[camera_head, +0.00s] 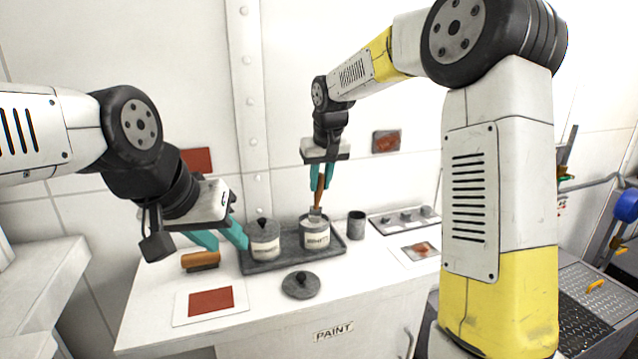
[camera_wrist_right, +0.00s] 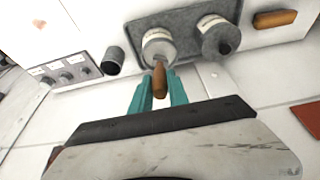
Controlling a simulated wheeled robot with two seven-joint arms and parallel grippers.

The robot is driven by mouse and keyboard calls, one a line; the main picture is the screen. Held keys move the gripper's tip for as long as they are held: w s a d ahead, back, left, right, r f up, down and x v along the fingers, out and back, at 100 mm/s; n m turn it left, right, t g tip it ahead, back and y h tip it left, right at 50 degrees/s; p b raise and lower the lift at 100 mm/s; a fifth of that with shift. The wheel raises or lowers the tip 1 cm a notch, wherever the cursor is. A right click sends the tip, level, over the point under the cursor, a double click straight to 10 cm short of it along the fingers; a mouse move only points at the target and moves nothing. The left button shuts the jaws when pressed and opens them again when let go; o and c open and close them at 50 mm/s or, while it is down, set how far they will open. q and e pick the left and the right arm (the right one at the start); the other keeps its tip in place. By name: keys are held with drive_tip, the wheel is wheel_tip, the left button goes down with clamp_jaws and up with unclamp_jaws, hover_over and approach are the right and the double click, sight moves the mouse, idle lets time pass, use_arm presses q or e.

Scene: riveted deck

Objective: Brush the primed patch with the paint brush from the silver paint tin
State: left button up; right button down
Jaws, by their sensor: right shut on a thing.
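My right gripper (camera_head: 321,178) is shut on the brown handle of the paint brush (camera_head: 319,188), which points down. The brush's lower end is at the mouth of an open grey tin (camera_head: 316,240); its bristles are hidden. The wrist view shows the brush handle (camera_wrist_right: 160,82) between the teal fingers, with the open tin (camera_wrist_right: 158,48) beyond. A second tin with its lid on (camera_head: 265,244) stands to the left; both labels are too small to read. A red-brown patch (camera_head: 211,302) lies on a white plate at front left. My left gripper (camera_head: 222,240) is open and empty above the counter's left part.
Both tins stand in a dark tray (camera_head: 262,266). A loose round lid (camera_head: 300,285) lies in front. A brown-handled block (camera_head: 200,260) lies behind the patch. A dark cup (camera_head: 356,225), a panel with knobs (camera_head: 404,219) and a card (camera_head: 416,251) are to the right.

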drive_tip(key=shift+r, duration=3.3)
